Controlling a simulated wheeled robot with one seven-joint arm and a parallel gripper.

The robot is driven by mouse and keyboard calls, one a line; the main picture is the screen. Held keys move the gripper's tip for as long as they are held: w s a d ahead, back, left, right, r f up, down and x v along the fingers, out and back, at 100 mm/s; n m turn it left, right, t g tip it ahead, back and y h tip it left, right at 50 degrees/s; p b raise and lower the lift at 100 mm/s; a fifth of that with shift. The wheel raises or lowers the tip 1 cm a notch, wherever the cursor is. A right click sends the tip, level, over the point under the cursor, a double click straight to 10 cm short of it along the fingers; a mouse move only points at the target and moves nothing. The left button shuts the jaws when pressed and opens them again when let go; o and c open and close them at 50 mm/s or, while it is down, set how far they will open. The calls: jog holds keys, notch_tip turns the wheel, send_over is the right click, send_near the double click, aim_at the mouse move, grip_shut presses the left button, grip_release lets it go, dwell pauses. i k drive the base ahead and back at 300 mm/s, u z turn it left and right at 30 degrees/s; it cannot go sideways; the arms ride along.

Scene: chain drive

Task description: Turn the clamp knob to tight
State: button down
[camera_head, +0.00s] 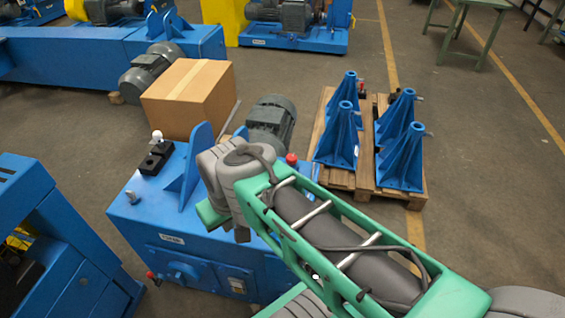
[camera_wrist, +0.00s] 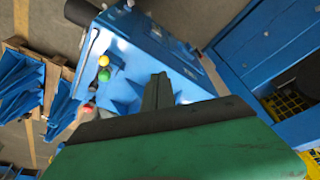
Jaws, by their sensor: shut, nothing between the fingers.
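A blue machine (camera_head: 150,215) stands at centre left in the head view, and its top also shows in the wrist view (camera_wrist: 130,60). On its top is a black block (camera_head: 155,160) with a white ball-ended knob (camera_head: 157,135) beside it. A red knob (camera_head: 292,158) shows just beyond my arm. I cannot tell which of these is the clamp knob. My gripper is shut and empty; my arm hides it in the head view.
A grey motor (camera_head: 271,122) and a cardboard box (camera_head: 190,95) are behind the machine. A pallet (camera_head: 340,178) with several blue stands is to the right. A blue upright plate (camera_head: 188,170) rises from the machine's top. Another blue frame (camera_head: 60,250) stands left.

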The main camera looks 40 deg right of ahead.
aim_at(291, 159)
jog(key=k, duration=0.5)
jog(key=z, duration=0.9)
jog(key=i, duration=0.7)
jog(key=u, duration=0.4)
